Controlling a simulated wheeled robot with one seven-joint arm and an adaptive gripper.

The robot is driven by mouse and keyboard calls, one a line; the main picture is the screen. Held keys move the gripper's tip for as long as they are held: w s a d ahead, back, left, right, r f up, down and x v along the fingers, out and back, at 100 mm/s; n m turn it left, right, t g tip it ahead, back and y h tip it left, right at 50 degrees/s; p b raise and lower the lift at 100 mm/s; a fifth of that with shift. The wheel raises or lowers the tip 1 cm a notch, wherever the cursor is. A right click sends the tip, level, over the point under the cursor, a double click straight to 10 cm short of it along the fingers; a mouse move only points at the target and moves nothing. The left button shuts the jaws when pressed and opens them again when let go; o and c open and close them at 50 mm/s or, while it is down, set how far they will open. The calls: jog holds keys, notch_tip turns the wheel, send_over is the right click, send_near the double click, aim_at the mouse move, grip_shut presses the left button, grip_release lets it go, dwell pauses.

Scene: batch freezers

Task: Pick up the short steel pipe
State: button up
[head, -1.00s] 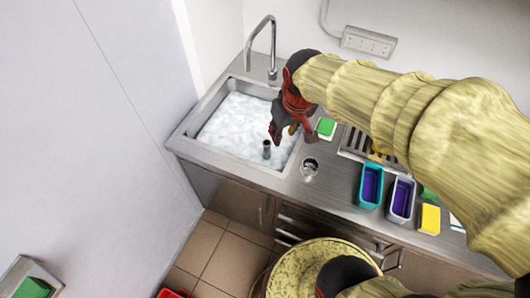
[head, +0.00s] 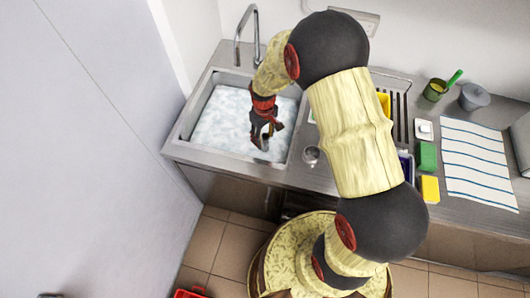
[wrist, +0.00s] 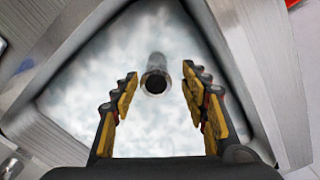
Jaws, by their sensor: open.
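The short steel pipe (wrist: 156,72) stands upright out of the white foam in the sink, its hollow top end facing the wrist camera. In the head view the pipe (head: 265,142) shows only in part behind my gripper. My gripper (head: 265,140) is over the sink, pointing down. In the wrist view my gripper (wrist: 162,105) is open, with one yellow-padded finger on each side of the pipe and a gap on both sides. The pipe's lower part is hidden in the foam.
The steel sink (head: 172,143) has a raised rim and a tall tap (head: 255,35) at its back. A small round steel cup (head: 312,155) stands on the counter to the right. A green sponge (head: 427,156), a yellow sponge (head: 430,189) and a striped cloth (head: 478,165) lie farther right.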

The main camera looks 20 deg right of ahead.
aim_at(265, 147)
jog(key=f, duration=0.5)
jog(key=shift+d+f+b, duration=0.1)
jog(key=shift+d+b, duration=0.15)
jog(key=shift+b, duration=0.1)
jog(key=c, duration=1)
jog(key=shift+c, duration=0.2)
